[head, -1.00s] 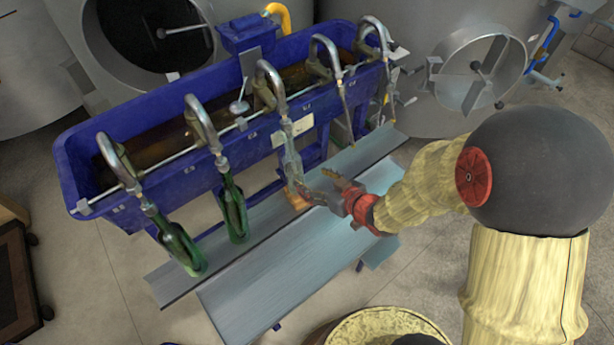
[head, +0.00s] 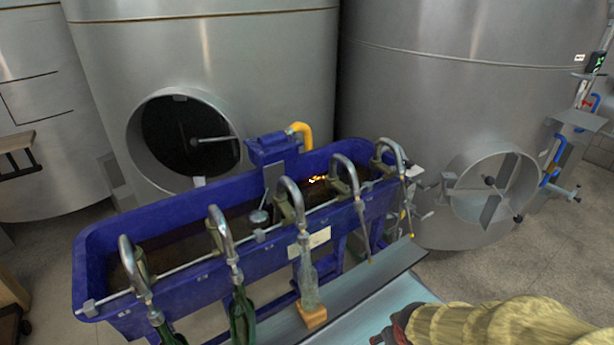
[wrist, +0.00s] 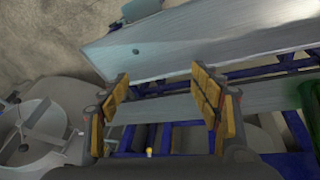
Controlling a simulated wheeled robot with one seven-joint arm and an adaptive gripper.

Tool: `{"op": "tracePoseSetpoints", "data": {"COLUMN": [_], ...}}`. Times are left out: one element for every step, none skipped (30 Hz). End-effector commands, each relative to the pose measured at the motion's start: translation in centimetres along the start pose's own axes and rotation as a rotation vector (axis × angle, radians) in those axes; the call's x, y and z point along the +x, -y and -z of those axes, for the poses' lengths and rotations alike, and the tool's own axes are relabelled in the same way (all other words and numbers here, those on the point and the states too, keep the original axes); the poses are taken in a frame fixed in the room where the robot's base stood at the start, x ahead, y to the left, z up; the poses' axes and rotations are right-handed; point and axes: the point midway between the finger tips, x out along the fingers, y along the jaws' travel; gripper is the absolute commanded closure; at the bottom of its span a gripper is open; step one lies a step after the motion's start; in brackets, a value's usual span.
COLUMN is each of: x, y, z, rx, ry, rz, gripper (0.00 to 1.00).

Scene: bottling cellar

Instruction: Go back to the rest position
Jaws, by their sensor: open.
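My gripper (wrist: 160,90) is open in the wrist view, with yellow pads on its fingers and nothing between them. In the head view only my arm's yellow sleeve and a bit of its red part show at the bottom right; the fingers are out of that view. A clear bottle (head: 308,283) stands upright under the middle spout, on a wooden block (head: 314,316). My arm is to the right of this bottle and apart from it.
A blue filler trough (head: 190,207) with several curved spouts stands ahead. Two green bottles (head: 242,318) (head: 168,335) are under the left spouts. A metal shelf (head: 372,293) runs below. In the wrist view, a green edge (wrist: 312,95) shows at right. Steel tanks (head: 440,90) stand behind.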

Motion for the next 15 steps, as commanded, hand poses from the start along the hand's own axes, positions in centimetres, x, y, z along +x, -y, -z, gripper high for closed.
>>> {"op": "tracePoseSetpoints", "data": {"x": [-2.4,-3.8,-5.6,-7.1,-8.6,-10.6,-12.2,-13.8,-15.8,-17.2,-18.5,-20.1,-21.2,-22.2,-23.4], "y": [-0.6,-0.8,-0.8,-0.8,-0.7,-0.5,-0.2,0.1,0.6,0.9,1.1,1.4,1.6,1.7,1.6], "z": [-0.4,-0.9,-1.5,-2.0,-2.3,-2.9,-3.2,-3.5,-3.8,-3.9,-3.9,-3.9,-3.7,-3.4,-2.8], "rx": [0.034,0.055,0.084,0.105,0.126,0.151,0.172,0.191,0.212,0.226,0.237,0.252,0.26,0.268,0.274], "ry": [0.03,0.052,0.08,0.097,0.11,0.125,0.13,0.132,0.128,0.119,0.107,0.084,0.061,0.032,-0.01], "rz": [-0.013,-0.015,-0.015,-0.012,-0.007,0.004,0.014,0.025,0.041,0.052,0.062,0.074,0.08,0.084,0.085], "gripper": [0.36,0.36,0.36,0.36,0.36,0.36,0.36,0.36,0.36,0.36,0.36,0.36,0.36,0.36,0.36]}}
